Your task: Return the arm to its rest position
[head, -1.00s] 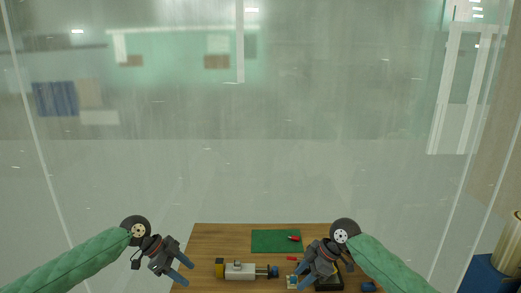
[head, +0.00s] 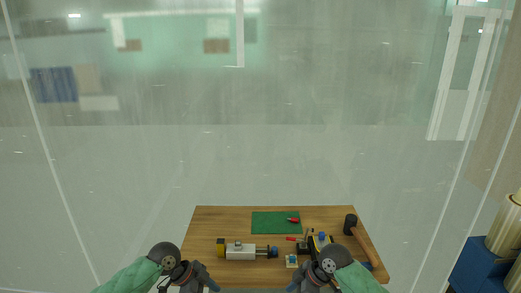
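My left gripper (head: 188,281) is low in the head view, near the front left corner of the table. Its fingers look spread and nothing shows between them, though the tips run close to the bottom edge. My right gripper (head: 304,284) is also low, in front of the table's near edge. Its fingers are partly cut off by the frame and partly behind its own wrist, so its opening is unclear. Both arms come in from the bottom with green sleeves. A wooden table (head: 215,218) stands in front of me.
On the table lie a green mat (head: 272,222) with a small red object (head: 293,220), a white, yellow and black device (head: 240,251), a hammer (head: 357,232), and a dark item with yellow (head: 320,241). A blue container (head: 478,262) with pale rolls stands at right.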

